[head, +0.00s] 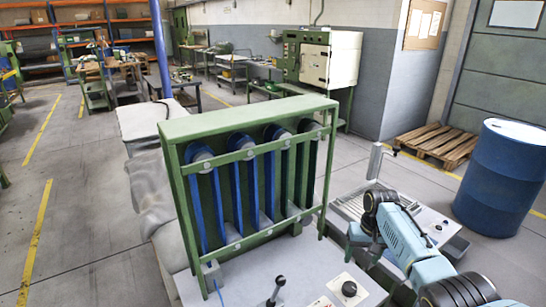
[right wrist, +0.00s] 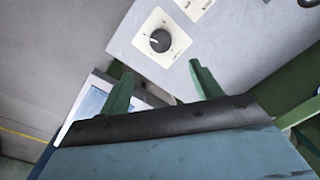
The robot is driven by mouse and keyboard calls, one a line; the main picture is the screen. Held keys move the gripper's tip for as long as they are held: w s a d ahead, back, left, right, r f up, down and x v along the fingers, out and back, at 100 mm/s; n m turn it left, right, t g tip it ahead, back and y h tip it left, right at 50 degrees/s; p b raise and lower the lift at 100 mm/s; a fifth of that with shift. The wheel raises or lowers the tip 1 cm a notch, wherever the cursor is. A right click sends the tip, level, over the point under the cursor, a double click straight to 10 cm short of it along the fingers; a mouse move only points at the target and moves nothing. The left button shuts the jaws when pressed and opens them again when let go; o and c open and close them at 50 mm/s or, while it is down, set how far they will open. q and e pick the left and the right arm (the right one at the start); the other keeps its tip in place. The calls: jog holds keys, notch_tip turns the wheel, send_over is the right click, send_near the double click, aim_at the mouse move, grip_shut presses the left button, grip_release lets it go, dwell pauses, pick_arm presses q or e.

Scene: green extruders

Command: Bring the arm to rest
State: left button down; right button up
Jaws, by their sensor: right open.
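My right arm (head: 405,240) comes in from the lower right in the head view, pale blue with black joints. It bends near the right side of the green extruder frame (head: 250,115). In the right wrist view my right gripper (right wrist: 161,70) has its two green fingers spread apart with nothing between them. A grey panel with a black dial (right wrist: 160,41) lies beyond the fingertips. My left gripper is not in view.
The green frame holds several blue upright strips (head: 235,195). Its front panel carries a lever (head: 277,287) and a black knob (head: 349,289). A blue drum (head: 502,178) and a wooden pallet (head: 438,146) stand at the right. The floor at the left is open.

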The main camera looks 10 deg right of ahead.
jog(key=s+a+f+n+t+h, duration=0.1)
jog(key=s+a+f+n, duration=0.2)
jog(key=s, duration=0.5)
jog(key=s+a+f+n, duration=0.1)
jog(key=s+a+f, duration=0.3)
jog(key=s+a, duration=0.3)
jog(key=s+a+r+t, duration=0.15)
jog(key=s+r, duration=0.25)
jog(key=s, duration=0.5)
jog(key=s+a+r+t, duration=0.15)
jog(key=s+r, duration=0.35)
jog(key=s, duration=0.5)
notch_tip(320, 180, down, 29)
jog(key=s+n+g+b, duration=0.1)
jog(key=s+g+b, duration=0.1)
jog(key=b, duration=0.2)
jog(key=s+d+f+g+b, duration=0.1)
jog(key=s+d+f+b, duration=0.1)
jog(key=s+f, duration=1.4)
notch_tip(320, 180, down, 2)
jog(key=shift+s+d+f+b, duration=0.15)
jog(key=shift+s+d+b, duration=0.05)
jog(key=shift+b, duration=0.65)
